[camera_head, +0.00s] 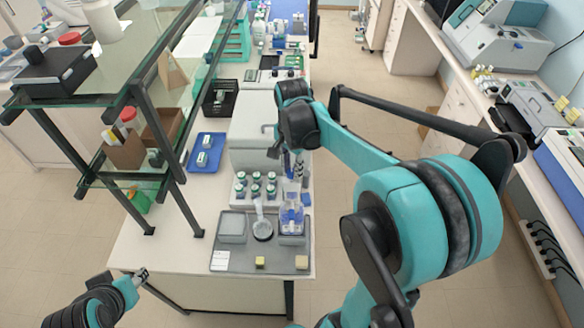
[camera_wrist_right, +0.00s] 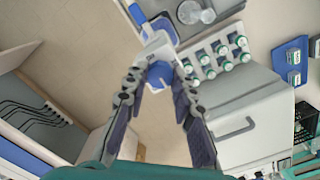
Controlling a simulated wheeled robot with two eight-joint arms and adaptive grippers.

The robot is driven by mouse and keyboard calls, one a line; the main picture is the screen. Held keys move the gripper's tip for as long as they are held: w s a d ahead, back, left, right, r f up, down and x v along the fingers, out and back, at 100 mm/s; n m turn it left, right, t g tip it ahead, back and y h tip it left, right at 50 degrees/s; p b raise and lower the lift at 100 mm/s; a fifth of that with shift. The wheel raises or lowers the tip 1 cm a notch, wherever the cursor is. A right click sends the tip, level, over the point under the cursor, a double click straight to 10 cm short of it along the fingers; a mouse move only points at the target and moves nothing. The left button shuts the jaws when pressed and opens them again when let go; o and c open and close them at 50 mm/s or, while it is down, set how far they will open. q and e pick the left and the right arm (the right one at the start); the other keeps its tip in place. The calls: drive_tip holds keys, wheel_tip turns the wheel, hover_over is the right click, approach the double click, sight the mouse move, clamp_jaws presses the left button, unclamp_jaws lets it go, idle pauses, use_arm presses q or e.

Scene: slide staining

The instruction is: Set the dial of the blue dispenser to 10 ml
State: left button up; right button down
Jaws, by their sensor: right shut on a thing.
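The blue dispenser (camera_head: 291,220) stands upright at the right end of the grey tray (camera_head: 262,262), its base in a shallow holder. My right gripper (camera_head: 294,176) reaches down over its top. In the right wrist view, my right gripper (camera_wrist_right: 158,78) has a finger on each side of the white head of the dispenser (camera_wrist_right: 157,48), with a blue round part between the fingertips. It is shut on the dispenser's upper part. The dial's scale is too small to read. My left gripper (camera_head: 131,284) is at the lower left, off the table; its jaws are unclear.
Several green-capped bottles (camera_head: 256,190) stand in a rack behind the tray. A round glass dish (camera_head: 262,230) and a grey rectangular dish (camera_head: 232,228) lie left of the dispenser. A large grey box (camera_head: 252,140) stands behind. A glass shelf rises at the left.

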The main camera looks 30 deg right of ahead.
drive_tip(key=n+b, duration=0.1)
drive_tip(key=n, duration=0.3)
drive_tip(key=shift+n, duration=0.4)
drive_tip(key=n, duration=0.4)
drive_tip(key=shift+n+b, duration=0.3)
drive_tip(key=n, duration=0.4)
drive_tip(key=shift+n+b, duration=0.4)
drive_tip(key=shift+n, duration=1.7)
drive_tip(key=c, duration=1.2)
unclamp_jaws()
